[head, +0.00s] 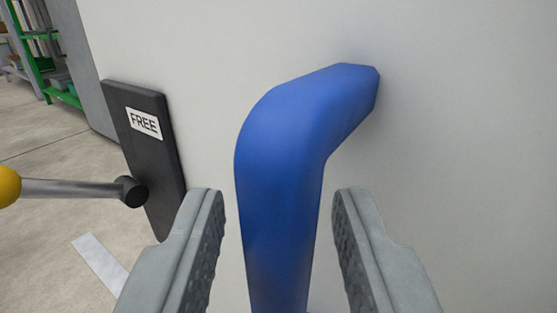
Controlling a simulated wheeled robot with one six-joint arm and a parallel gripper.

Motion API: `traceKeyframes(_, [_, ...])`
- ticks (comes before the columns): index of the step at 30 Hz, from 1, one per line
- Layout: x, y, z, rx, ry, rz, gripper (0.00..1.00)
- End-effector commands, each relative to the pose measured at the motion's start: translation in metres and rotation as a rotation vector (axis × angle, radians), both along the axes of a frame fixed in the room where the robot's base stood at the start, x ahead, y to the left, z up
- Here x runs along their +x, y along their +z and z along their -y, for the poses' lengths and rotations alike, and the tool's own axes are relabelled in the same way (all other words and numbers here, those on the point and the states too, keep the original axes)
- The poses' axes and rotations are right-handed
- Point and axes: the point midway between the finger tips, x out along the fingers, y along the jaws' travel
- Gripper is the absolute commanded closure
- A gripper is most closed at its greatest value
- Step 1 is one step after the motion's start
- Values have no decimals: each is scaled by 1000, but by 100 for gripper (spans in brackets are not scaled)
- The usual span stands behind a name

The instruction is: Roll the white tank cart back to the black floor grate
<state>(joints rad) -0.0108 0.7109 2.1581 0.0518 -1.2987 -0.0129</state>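The white tank cart appears to be the large plain white surface (440,130) that fills most of the head view; only part of it shows. A thick blue handle (285,150) sticks out from that surface and bends downward. My gripper (278,215) is open, with one grey finger on each side of the handle's lower part. Gaps show between the handle and both fingers. The handle's lower end is cut off by the frame. The black floor grate is not in view.
A black panel labelled FREE (150,165) is at the white surface's left edge. A grey rod with a yellow end (70,189) reaches toward it. Bare concrete floor (55,195) with a white stripe (100,264) lies at left. Green shelving (45,60) stands behind.

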Motion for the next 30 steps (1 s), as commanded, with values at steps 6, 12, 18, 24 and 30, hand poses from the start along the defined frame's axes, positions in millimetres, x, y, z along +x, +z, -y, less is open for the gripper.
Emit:
traceKeyframes(6, [10,0,0,0,0,0,65])
traceKeyframes(12, [10,0,0,0,0,-1,65])
traceKeyframes(18, [10,0,0,0,0,0,96])
traceKeyframes(24, [10,0,0,0,0,0,100])
traceKeyframes(30, [16,0,-9,0,3,0,100])
